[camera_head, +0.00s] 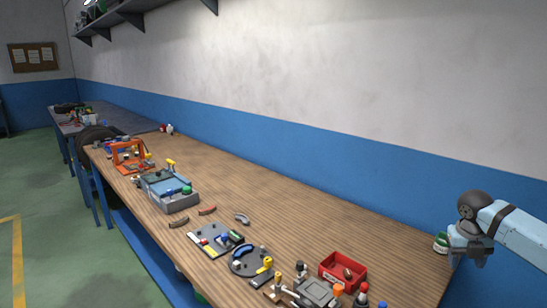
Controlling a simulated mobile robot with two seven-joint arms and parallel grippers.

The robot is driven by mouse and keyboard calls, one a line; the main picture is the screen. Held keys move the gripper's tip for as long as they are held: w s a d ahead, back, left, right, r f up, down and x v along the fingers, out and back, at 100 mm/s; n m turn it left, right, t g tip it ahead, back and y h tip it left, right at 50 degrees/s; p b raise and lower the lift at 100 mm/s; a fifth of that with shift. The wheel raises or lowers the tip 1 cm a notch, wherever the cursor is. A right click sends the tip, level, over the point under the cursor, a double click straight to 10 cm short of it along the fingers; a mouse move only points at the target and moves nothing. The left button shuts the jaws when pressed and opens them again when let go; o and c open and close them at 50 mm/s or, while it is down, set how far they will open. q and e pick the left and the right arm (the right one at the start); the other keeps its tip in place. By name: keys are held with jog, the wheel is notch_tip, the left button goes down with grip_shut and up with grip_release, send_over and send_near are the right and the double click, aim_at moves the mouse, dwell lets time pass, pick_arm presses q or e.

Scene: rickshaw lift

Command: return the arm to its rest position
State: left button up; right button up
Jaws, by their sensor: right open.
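My right arm comes in from the right edge, above the right end of the wooden workbench (262,197). My right gripper (470,259) is open and holds nothing that I can see. It hangs just right of a small green and white container (441,242), partly in front of that end of the bench. My left gripper is out of view.
A red bin (343,271), a grey tray (170,190), an orange frame (128,154), a dark board (214,239) and a round dark plate (249,261) with small parts stand along the bench. A blue-and-white wall (300,163) runs behind. The bench's back middle is clear.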

jog(key=s+a+f+m+t, duration=0.2)
jog(key=s+f+m, duration=0.35)
jog(key=f, duration=0.55)
jog(key=s+a+f+m+t, duration=0.1)
jog(key=s+f+m+t, duration=0.2)
jog(key=s+f+m, duration=0.5)
jog(key=s+a+f+m+t+y, duration=0.2)
jog(key=s+a+f+m, duration=0.1)
jog(key=s, duration=0.5)
jog(key=s+a+f+m+t+y, duration=0.2)
jog(key=s+a+f+m, duration=0.15)
jog(key=s, duration=0.45)
jog(key=a+f+m+t+y, duration=0.15)
jog(key=a+m, duration=0.85)
jog(key=a, duration=1.3)
notch_tip(320, 180, up, 10)
jog(key=s+p, duration=0.1)
jog(key=p, duration=0.9)
jog(key=shift+d+n+p, duration=0.3)
jog(key=shift+d, duration=0.05)
jog(key=shift+s, duration=0.1)
